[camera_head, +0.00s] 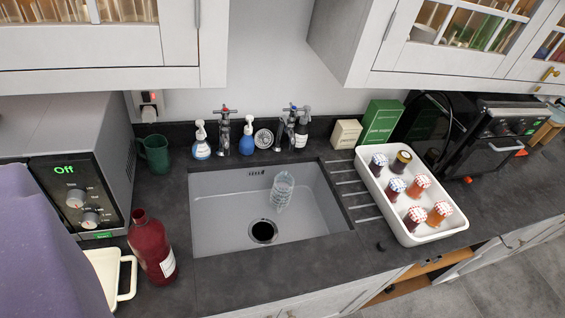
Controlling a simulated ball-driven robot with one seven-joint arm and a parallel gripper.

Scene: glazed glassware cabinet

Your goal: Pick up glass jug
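I cannot make out a clear glass jug for certain. A clear, ribbed bottle-like vessel (282,190) stands or leans in the grey sink (215,215), near the back and right of the drain; no handle shows on it. A dark green jug or mug with a handle (155,153) stands on the counter beside the microwave; whether it is glass I cannot tell. Glassware shows dimly behind the panes of the upper left cabinet (125,10) and the upper right cabinet (475,25); single pieces are not clear. My gripper is not in view.
A microwave (85,190) and a red bottle (152,245) stand left of the sink. Soap bottles (201,140) and taps line the back. A white tray (388,210) of jars, cartons (382,122) and a black oven (490,135) are right. A purple surface (45,260) blocks the lower left.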

